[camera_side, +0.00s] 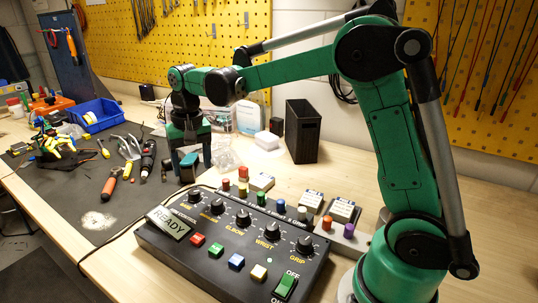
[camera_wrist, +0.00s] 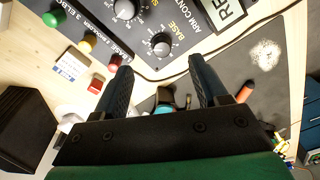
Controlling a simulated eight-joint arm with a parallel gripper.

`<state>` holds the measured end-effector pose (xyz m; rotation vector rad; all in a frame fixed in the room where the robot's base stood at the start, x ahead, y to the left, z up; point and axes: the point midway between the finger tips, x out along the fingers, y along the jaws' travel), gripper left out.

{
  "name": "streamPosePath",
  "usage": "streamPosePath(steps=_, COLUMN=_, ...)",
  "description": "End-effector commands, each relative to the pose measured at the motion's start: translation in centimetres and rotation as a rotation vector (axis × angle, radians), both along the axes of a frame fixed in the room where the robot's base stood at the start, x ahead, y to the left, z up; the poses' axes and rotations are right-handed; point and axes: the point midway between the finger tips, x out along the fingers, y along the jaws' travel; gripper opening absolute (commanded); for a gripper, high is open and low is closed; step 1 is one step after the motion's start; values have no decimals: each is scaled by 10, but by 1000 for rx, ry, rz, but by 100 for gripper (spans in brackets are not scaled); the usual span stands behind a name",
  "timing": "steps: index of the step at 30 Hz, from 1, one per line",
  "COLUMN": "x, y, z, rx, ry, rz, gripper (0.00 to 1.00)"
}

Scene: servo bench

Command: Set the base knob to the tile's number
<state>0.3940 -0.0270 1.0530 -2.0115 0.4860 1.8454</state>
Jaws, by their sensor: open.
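The base knob (camera_side: 194,196) is a black dial at the far left of the row on the black control box (camera_side: 150,247). In the wrist view, the base knob (camera_wrist: 161,44) shows above the fingertips with the word BASE beside it; its setting is too small to read. My gripper (camera_side: 193,168) is open and points down behind the box's far left corner, apart from the knob. In the wrist view, nothing is held between the fingers of my gripper (camera_wrist: 160,68). Small labelled blocks (camera_side: 344,210) stand behind the box; I cannot read a number on any.
A row of coloured pegs (camera_side: 280,206) lines the box's back. The display (camera_side: 168,222) reads READY. Coloured buttons (camera_side: 236,261) and a green switch (camera_side: 286,285) are at the front. A black bin (camera_side: 303,130) stands behind. Tools (camera_side: 148,158) lie on the dark mat.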

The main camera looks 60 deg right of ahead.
Motion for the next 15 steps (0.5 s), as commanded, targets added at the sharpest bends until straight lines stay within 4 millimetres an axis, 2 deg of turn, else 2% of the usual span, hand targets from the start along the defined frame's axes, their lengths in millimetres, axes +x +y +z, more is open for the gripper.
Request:
streamPosePath(steps=1, x=7, y=-2, z=-7, rx=4, ry=25, rz=-24, gripper=66)
streamPosePath(steps=6, x=16, y=-5, z=-21, rx=8, ry=77, rz=-74, gripper=66)
streamPosePath(steps=11, x=18, y=-6, z=-36, rx=10, ry=87, rz=-83, gripper=66)
streamPosePath(steps=15, x=17, y=-6, z=-57, rx=9, ry=85, rz=-82, gripper=66)
